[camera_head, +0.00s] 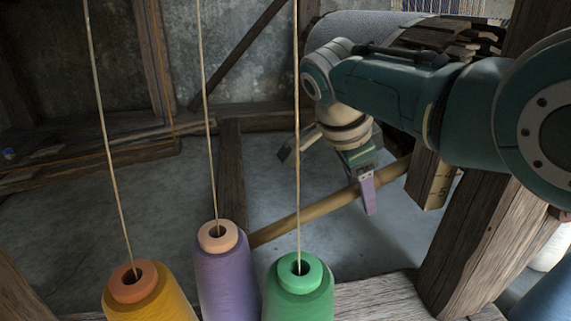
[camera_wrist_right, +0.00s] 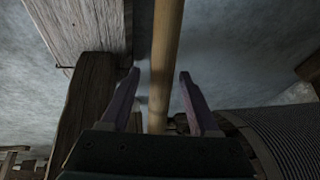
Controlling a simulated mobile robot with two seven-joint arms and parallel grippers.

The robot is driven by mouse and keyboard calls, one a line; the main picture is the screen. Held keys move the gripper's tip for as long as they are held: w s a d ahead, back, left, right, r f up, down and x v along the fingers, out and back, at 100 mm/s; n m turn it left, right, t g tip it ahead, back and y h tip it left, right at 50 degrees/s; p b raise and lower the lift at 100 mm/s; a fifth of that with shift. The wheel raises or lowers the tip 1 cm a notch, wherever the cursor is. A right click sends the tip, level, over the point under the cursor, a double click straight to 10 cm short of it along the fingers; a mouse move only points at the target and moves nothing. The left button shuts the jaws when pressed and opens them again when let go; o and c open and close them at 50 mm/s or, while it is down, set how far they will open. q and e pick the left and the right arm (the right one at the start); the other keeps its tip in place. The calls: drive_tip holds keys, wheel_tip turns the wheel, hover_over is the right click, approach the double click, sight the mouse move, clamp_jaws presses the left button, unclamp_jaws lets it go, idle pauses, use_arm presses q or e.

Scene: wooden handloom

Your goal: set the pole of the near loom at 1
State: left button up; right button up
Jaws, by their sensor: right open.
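The pole (camera_head: 318,211) is a smooth tan rod. In the head view it slants from behind the purple spool up to a wooden post at the right. My right gripper (camera_head: 328,181) is open at the pole, with its purple finger overlapping the rod. In the right wrist view the pole (camera_wrist_right: 166,45) runs lengthwise between the two spread fingers of the gripper (camera_wrist_right: 158,75), with a gap on both sides. A paler marked face (camera_head: 437,187) shows on the post by the pole's right end; its marks are too small to read. My left gripper is not in view.
Orange-topped yellow (camera_head: 150,298), purple (camera_head: 227,275) and green (camera_head: 300,297) thread spools stand in front, with taut threads rising. A thick slanted beam (camera_head: 480,235) is at the right. A ribbed roller (camera_wrist_right: 285,135) lies right of the gripper in the wrist view. Grey floor is open at left.

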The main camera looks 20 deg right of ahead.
drive_tip(key=shift+d, duration=0.15)
drive_tip(key=shift+c, duration=0.4)
drive_tip(key=shift+a, duration=0.25)
drive_tip(key=c, duration=0.3)
drive_tip(key=shift+d, duration=0.1)
clamp_jaws()
idle(0.3)
